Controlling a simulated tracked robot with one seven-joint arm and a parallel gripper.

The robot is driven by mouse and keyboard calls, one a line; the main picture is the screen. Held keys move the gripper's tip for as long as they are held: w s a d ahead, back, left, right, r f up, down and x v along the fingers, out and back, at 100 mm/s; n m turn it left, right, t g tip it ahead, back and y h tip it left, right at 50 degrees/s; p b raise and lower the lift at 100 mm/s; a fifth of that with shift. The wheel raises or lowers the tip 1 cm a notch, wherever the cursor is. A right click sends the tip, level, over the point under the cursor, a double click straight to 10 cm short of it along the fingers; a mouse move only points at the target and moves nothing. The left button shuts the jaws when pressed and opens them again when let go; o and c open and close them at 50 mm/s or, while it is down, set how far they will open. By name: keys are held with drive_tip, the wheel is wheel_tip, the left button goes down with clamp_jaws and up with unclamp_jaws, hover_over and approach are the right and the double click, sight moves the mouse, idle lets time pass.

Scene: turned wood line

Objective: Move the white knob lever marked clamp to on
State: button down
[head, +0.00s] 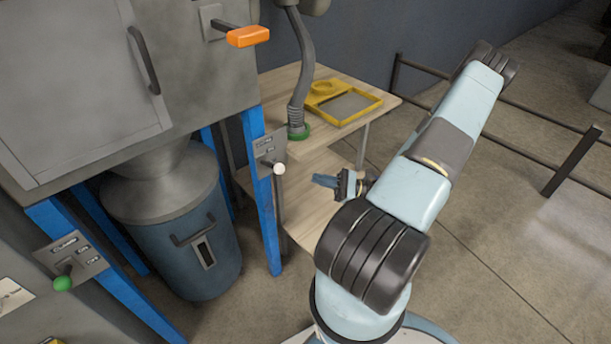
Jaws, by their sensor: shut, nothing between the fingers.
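The white knob (279,168) shows just below a small grey label plate (268,148) on a blue upright post. The plate has small labels that are too small to read surely. A thin grey rod runs down below the knob; I cannot tell whether it is part of the lever. My gripper (324,181) has blue fingers that are shut and empty. It points left, a little right of the knob and slightly lower in the picture, with a visible gap between them.
A green-knobbed lever (62,283) sits on another label plate at lower left. An orange handle (248,37) sticks out above. A wooden bench (352,85) holds a yellow frame (344,103) and a grey hose (301,80). A blue drum (190,250) stands left; rails stand at right.

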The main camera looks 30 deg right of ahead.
drive_tip(key=shift+v, duration=2.75)
drive_tip(key=a+r+n+g+h, duration=0.5)
drive_tip(key=r+n+g+h, duration=0.15)
drive_tip(key=r, duration=0.35)
drive_tip(key=a+r+n+g+h, duration=0.5)
drive_tip(key=r+n+g, duration=0.15)
drive_tip(key=r, duration=0.45)
drive_tip(key=s+a+r+n+t+h, duration=0.3)
drive_tip(key=s+a+r+t+h, duration=0.1)
drive_tip(key=r, duration=0.5)
drive_tip(key=s+a+r+n+t+h, duration=0.3)
drive_tip(key=s+r, duration=0.3)
drive_tip(key=r, duration=0.4)
drive_tip(key=shift+a+r+n+t+h, duration=0.3)
drive_tip(key=shift+a+t+h, duration=0.05)
drive_tip(key=shift+a+t, duration=0.15)
